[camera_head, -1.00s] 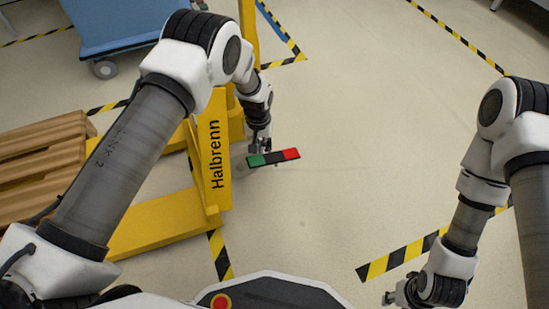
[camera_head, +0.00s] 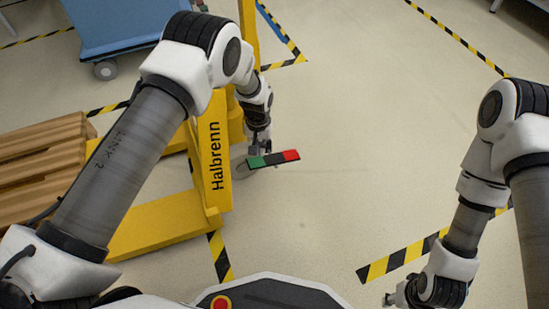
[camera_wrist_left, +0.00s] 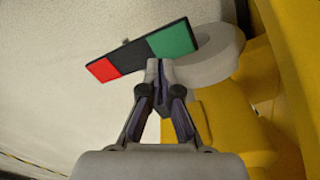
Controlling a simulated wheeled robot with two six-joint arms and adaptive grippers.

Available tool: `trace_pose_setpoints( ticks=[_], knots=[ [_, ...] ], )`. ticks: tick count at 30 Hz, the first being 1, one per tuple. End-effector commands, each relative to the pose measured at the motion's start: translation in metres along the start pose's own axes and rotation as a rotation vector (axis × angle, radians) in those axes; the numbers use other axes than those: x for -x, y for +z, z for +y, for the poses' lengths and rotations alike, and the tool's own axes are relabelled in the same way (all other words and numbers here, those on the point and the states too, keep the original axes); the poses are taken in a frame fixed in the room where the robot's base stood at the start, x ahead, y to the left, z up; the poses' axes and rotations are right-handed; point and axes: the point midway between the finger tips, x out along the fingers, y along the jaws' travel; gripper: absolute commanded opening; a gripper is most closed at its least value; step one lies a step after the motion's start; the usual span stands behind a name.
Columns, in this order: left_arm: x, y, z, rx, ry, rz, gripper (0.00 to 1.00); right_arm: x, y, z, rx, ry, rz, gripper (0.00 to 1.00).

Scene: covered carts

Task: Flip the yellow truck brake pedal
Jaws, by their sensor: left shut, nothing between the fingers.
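The brake pedal (camera_head: 274,159) is a flat bar, green at one end, black in the middle and red at the other. It sits at the side of the yellow truck (camera_head: 214,165) marked "Halbrenn", and in the left wrist view the pedal (camera_wrist_left: 134,56) lies beside a grey wheel. My left gripper (camera_head: 259,149) is shut and empty, and in the left wrist view its fingertips (camera_wrist_left: 160,66) are at the pedal's edge near the green end. I cannot tell whether they touch it. My right gripper (camera_head: 393,297) is low at the right, far from the pedal; its fingers are too small to read.
A wooden pallet (camera_head: 45,165) lies at the left on the truck's forks. A blue cart (camera_head: 115,25) stands at the back left. Black and yellow floor tape (camera_head: 400,257) crosses the floor, and the floor right of the pedal is clear.

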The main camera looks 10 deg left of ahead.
Motion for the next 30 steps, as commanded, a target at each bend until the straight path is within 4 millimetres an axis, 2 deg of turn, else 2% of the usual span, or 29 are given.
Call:
trace_pose_setpoints(
  ticks=[30],
  knots=[
    [-0.013,0.000,0.000,0.000,0.000,0.000,0.00,-0.007,0.000,0.000,0.000,0.000,0.000,0.40]
  ],
)
